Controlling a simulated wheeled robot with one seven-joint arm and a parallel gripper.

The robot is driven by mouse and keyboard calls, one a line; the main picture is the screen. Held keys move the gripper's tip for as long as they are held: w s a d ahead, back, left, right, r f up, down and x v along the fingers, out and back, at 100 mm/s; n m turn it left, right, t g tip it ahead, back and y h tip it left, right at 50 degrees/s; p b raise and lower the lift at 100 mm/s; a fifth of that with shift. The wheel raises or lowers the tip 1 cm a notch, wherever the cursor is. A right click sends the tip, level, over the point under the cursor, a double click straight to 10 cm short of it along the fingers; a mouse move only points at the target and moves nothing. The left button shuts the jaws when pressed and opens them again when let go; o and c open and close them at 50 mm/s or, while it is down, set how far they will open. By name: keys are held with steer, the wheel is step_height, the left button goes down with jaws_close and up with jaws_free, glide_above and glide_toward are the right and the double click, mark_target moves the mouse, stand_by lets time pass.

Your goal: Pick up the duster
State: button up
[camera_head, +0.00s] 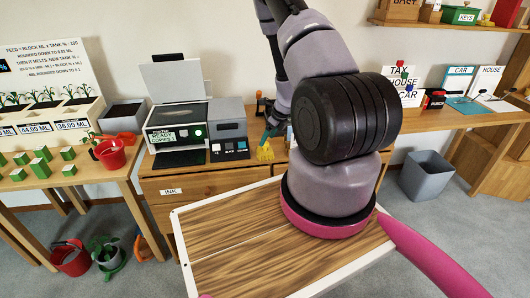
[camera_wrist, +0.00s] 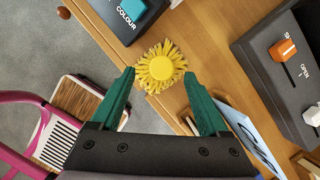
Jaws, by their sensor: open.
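The duster is a yellow, fringed, round thing (camera_wrist: 161,66) on the wooden desk top, close to the desk edge in the wrist view. It also shows in the head view as a small yellow shape (camera_head: 265,152) to the right of the printer. My gripper (camera_wrist: 159,75) is open, with its two green fingers on either side of the duster in the picture. I cannot tell the height of the fingers above the desk, and no contact shows. In the head view my arm partly hides the gripper.
The printer (camera_head: 178,122) with a dark button unit (camera_head: 228,140) stands left of the duster. In the wrist view a dark box with an orange switch (camera_wrist: 284,50) and a blue card (camera_wrist: 250,135) lie to the right. A grey bin (camera_head: 427,175) stands on the floor.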

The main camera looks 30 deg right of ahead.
mark_target(265, 149)
steer(key=x, duration=0.5)
jaws_close()
steer(key=shift+r, duration=0.1)
